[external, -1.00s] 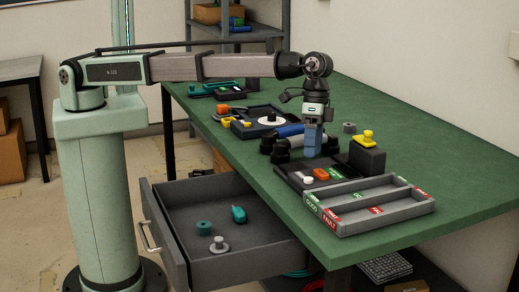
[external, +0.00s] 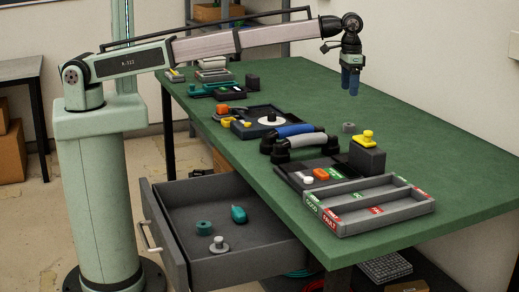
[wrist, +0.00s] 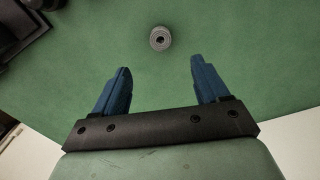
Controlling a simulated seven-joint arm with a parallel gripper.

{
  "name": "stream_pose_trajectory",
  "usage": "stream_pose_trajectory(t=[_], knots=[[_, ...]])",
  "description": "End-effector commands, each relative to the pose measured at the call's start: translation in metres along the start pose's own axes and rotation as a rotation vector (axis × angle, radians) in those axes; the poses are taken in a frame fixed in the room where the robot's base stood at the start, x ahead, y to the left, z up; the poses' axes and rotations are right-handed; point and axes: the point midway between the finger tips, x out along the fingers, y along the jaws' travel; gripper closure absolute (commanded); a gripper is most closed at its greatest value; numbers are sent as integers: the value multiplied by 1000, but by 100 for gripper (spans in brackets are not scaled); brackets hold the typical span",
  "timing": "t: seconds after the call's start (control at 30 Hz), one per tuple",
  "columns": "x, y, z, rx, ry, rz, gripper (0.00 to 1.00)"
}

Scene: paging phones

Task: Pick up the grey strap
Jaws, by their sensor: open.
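The grey strap (external: 349,127) is a small round coil with a hole in its middle. It lies on the green table, right of the handsets. In the wrist view the coil (wrist: 160,39) is near the top middle, ahead of the fingertips and between their lines. My gripper (external: 350,86) is raised above the table, beyond the coil in the external view, pointing down. Its two blue fingers also show in the wrist view (wrist: 160,70), spread apart with nothing between them.
Two handsets, one blue (external: 295,130) and one grey (external: 300,142), lie left of the coil. A dark block with a yellow piece (external: 367,137) stands in front of it. A grey divided tray (external: 405,213) is at the near edge. The table's far right is clear.

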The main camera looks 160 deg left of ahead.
Motion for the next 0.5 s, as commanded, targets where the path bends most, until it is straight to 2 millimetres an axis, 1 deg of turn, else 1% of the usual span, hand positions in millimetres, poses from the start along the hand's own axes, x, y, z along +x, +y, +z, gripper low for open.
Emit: stream_pose_trajectory(t=[0.4,0.5], knots=[[66,1,1,2,-1,0,26],[75,1,1,2,-1,0,26]])
